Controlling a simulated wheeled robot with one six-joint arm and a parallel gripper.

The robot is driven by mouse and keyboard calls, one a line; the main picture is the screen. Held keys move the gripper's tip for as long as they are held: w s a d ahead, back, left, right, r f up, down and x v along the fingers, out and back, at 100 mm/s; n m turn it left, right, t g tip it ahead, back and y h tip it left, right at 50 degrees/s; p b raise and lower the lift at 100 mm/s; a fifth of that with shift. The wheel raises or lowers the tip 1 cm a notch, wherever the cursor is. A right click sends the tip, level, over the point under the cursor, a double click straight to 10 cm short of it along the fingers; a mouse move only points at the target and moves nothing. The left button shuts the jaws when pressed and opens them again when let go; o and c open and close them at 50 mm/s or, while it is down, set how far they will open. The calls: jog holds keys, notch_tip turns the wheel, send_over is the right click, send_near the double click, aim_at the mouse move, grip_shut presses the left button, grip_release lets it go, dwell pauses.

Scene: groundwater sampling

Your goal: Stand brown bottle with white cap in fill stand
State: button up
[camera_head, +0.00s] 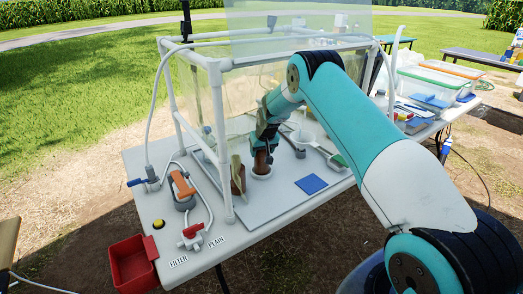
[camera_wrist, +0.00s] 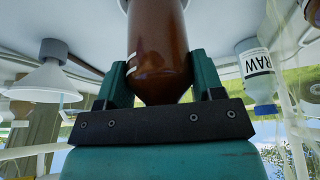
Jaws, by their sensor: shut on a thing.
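My gripper (camera_head: 265,140) is shut on a brown bottle (camera_head: 261,159) inside the clear-walled frame on the table. The bottle looks upright, with its lower end at a white round holder (camera_head: 262,173), which looks like the fill stand. I cannot tell whether its base rests fully inside. In the wrist view, which appears upside down, the bottle (camera_wrist: 160,55) sits between the two teal fingers of my gripper (camera_wrist: 160,80). Its far end reaches a pale round rim at the top edge. The white cap is hidden in both views.
A brown upright piece (camera_head: 238,176) stands just left of the holder. A blue square (camera_head: 311,184) lies to the right. A bottle labelled RAW (camera_wrist: 255,75) and a white funnel (camera_wrist: 45,80) flank my gripper. White frame posts (camera_head: 222,150) and tubing stand close by.

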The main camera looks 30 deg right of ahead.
jog(key=shift+f, duration=0.35)
jog(key=o, duration=1.3)
jog(key=shift+c, duration=0.2)
jog(key=b+v, duration=0.1)
jog(key=v, duration=0.6)
jog(key=shift+r+b, duration=0.25)
jog(key=shift+b, duration=0.15)
jog(key=shift+s, duration=0.15)
jog(key=shift+a, duration=0.1)
